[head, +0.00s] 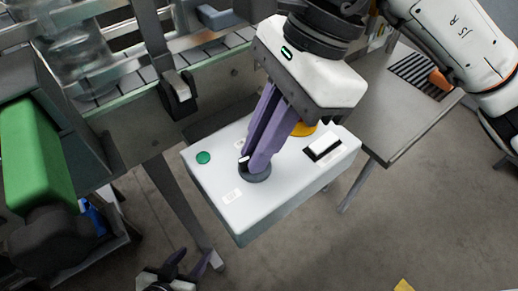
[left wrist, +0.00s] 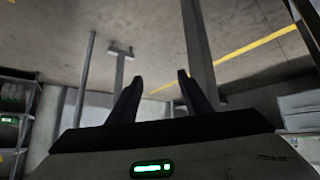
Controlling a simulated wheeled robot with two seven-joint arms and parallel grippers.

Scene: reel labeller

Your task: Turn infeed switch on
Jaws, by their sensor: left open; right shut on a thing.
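A white control box (head: 290,195) with a grey side stands in the middle of the head view. On its top sits a dark round rotary switch (head: 256,176), with a small white mark beside the fingers. My right gripper (head: 253,164) reaches down from above, its purple fingers shut on the switch's handle and hiding most of it. I cannot read the labels, so I cannot tell the switch's setting by name. My left gripper (head: 190,262) is low at the bottom edge, open and empty, apart from the box. Its two spread fingers show in the left wrist view (left wrist: 160,80).
The box also carries a green button (head: 203,158), a black-and-white rocker (head: 322,146) and a partly hidden yellow part (head: 303,129). A conveyor frame (head: 130,125) is behind left, a green roll (head: 38,150) at far left, a grey table (head: 400,115) at right. Floor in front is open.

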